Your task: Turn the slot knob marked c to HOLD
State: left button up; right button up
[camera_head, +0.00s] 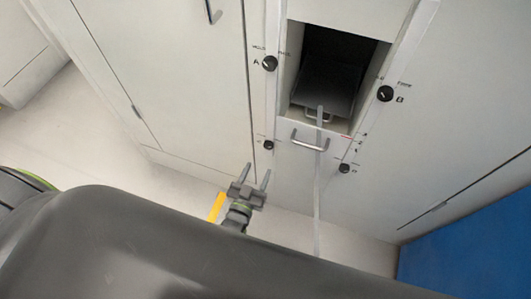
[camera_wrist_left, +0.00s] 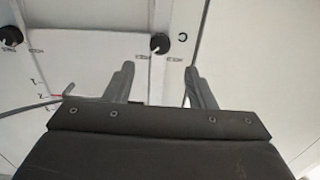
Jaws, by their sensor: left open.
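The slot knob marked c (camera_head: 268,145) is a small black round knob on the pale cabinet front, left of the slot opening. It also shows in the left wrist view (camera_wrist_left: 160,43), with a letter beside it and small printed labels on either side, too small to read. I cannot tell which label its pointer faces. My left gripper (camera_head: 257,176) is open and empty just below the knob in the head view. In the left wrist view its two fingertips (camera_wrist_left: 159,72) stand apart, with the knob beyond the gap between them, not touching. My right gripper is not in view.
Knob A (camera_head: 270,63), knob B (camera_head: 385,93) and knob D (camera_head: 344,168) sit around the slot opening (camera_head: 335,60). A metal drawer handle (camera_head: 308,141) and a pale hanging strip (camera_head: 318,200) are right of the gripper. A blue panel (camera_head: 470,250) stands lower right.

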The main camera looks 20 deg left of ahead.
aim_at(267, 148)
pick_arm(q)
jog(key=w+b, duration=0.2)
jog(key=w, duration=0.5)
jog(key=shift+w+d+f+b, duration=0.1)
jog(key=shift+w+b, duration=0.2)
jog(key=shift+w, duration=0.45)
jog(key=c, duration=1)
jog(key=shift+o, duration=0.2)
